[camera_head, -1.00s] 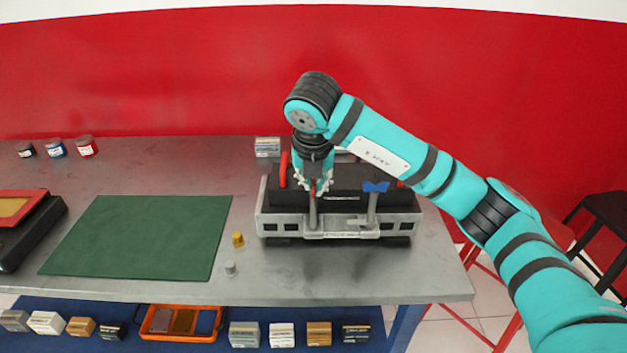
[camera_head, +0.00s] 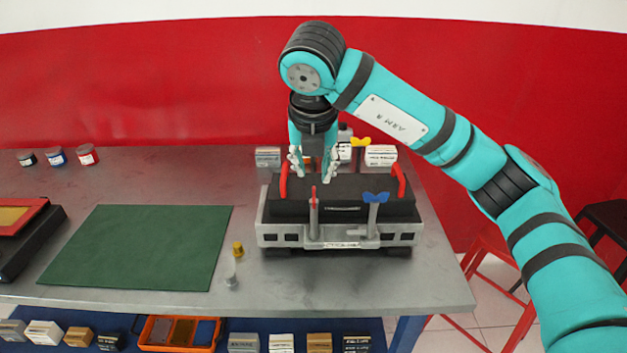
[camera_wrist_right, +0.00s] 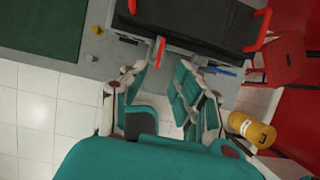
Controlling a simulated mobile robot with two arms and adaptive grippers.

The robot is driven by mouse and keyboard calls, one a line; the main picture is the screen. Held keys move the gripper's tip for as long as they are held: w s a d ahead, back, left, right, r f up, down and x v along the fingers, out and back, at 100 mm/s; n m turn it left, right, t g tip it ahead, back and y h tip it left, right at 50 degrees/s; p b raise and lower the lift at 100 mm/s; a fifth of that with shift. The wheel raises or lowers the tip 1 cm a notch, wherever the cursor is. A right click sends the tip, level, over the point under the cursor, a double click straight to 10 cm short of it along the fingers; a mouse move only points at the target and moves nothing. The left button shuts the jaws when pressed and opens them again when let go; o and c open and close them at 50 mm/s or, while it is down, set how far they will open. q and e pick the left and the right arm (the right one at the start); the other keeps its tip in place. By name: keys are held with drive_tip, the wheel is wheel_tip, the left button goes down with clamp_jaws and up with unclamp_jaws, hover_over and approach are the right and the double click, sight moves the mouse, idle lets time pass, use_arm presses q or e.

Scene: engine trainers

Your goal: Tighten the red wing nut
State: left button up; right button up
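The red wing nut (camera_head: 313,193) sits on the left upright post at the front of the dark engine block (camera_head: 344,205) and looks narrow, edge-on. It also shows in the right wrist view (camera_wrist_right: 160,50). My right gripper (camera_head: 313,175) is above it, pointing down, with its fingers spread, empty and clear of the nut. In the right wrist view the two fingers (camera_wrist_right: 160,78) stand apart below the red nut. A blue wing nut (camera_head: 375,197) sits on the right post, seen broadside. My left gripper is not in view.
A yellow wing nut (camera_head: 360,142) shows behind the block. Red handles (camera_head: 399,181) rise at its ends. A green mat (camera_head: 140,247) lies left, with a small yellow-topped part (camera_head: 238,249) between. The grey table (camera_head: 345,290) is clear in front.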

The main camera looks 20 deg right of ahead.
drive_tip(key=v, duration=0.2)
drive_tip(key=shift+s+r, duration=0.15)
drive_tip(key=shift+r, duration=0.25)
